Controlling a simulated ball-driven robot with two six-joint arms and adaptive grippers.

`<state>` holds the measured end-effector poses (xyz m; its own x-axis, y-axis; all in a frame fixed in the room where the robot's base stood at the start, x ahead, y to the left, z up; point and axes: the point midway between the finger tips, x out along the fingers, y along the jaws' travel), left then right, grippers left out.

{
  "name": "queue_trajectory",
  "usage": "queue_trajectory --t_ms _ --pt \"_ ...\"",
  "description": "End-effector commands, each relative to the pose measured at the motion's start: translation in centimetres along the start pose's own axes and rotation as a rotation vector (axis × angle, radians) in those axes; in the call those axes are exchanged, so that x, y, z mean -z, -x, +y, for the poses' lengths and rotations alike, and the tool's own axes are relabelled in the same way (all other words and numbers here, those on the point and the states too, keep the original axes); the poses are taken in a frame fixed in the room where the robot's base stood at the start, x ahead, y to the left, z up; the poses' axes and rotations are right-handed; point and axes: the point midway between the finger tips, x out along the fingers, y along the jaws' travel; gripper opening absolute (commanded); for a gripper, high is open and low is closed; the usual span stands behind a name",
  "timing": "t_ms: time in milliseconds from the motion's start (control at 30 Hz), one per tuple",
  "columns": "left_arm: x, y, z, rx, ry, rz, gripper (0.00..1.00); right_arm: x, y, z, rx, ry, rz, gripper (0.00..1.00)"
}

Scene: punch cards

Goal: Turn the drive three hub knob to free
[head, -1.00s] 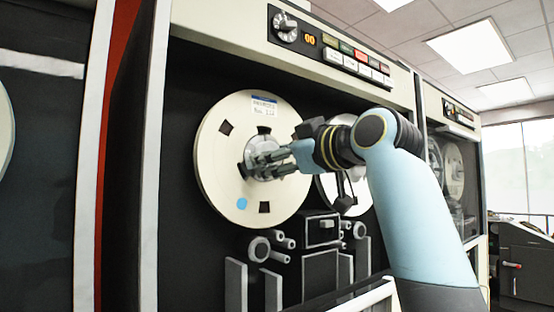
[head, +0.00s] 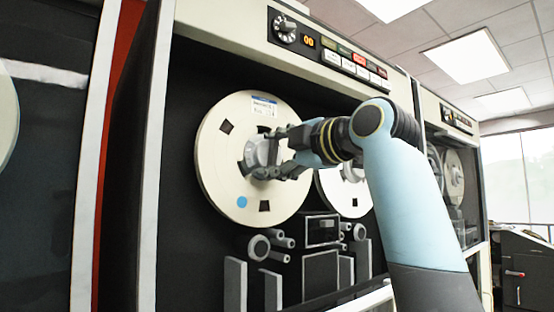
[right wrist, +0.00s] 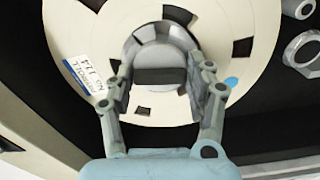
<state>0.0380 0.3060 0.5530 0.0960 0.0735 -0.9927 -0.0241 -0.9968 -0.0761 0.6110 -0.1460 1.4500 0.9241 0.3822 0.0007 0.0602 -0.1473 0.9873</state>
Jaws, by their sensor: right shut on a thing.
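The hub knob (head: 262,152) is a grey round piece at the centre of the large cream tape reel (head: 225,180). In the right wrist view the knob (right wrist: 160,58) shows a dark bar across its front. My right gripper (head: 268,156) is shut on the knob, its fingers on opposite sides; the right wrist view shows the same gripper (right wrist: 160,85) around it. The reel carries a white and blue label (head: 264,106) at the top and a blue dot (head: 242,202) at lower left. My left gripper is not in view.
A second cream reel (head: 345,195) sits to the right, partly behind my arm. Rollers and grey blocks (head: 320,270) stand below the reels. A control panel (head: 330,50) with a dial and buttons runs above. A white cabinet post (head: 155,160) stands at left.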

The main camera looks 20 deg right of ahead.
Motion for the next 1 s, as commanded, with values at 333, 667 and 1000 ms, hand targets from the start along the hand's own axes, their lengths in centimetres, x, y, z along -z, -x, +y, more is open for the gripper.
queue_trajectory --t_ms 333,667,1000 --pt "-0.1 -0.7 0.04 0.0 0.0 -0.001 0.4 -0.02 -0.03 -0.15 0.003 0.146 0.001 0.22" --pt "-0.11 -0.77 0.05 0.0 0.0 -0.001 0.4 -0.01 -0.03 -0.15 0.004 0.176 0.001 0.22" --pt "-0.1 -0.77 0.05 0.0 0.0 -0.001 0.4 -0.01 -0.03 -0.16 0.004 0.174 0.001 0.66"
